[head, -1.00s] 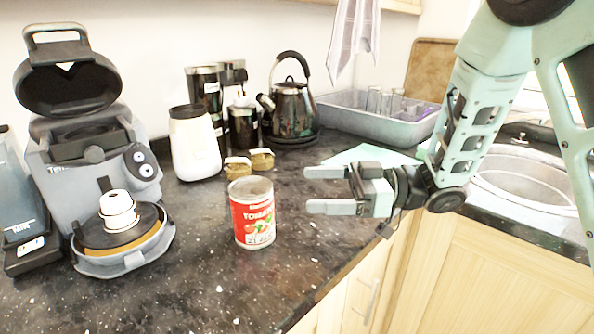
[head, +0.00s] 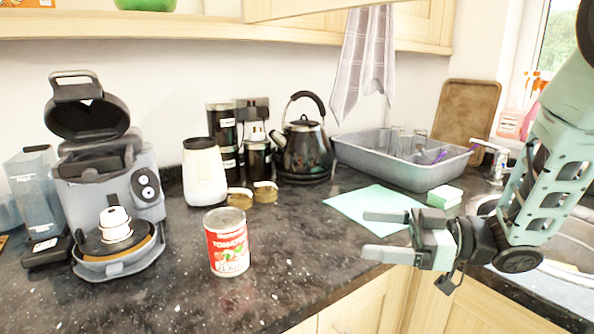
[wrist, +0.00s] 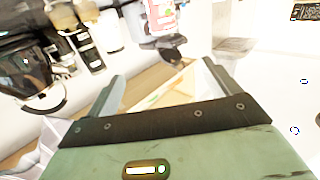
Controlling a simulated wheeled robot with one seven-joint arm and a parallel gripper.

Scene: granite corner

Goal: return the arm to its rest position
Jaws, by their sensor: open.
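My gripper (head: 372,235) is open and empty, held over the front edge of the counter at the right in the head view. Its two fingers point left, and a gap separates them from the tomato can (head: 227,242). The red and white can stands upright on the dark counter. In the wrist view my gripper (wrist: 165,88) shows both fingers spread with nothing between them. The can (wrist: 163,17) shows at the top of the wrist view, cut off by the frame edge. My arm comes in from the right.
A coffee machine (head: 137,190) stands at the left. A kettle (head: 304,150), a white canister (head: 204,172) and small jars stand at the back. A grey dish tub (head: 400,170), a pale green cloth (head: 365,208) and the sink lie near my arm. The counter front is clear.

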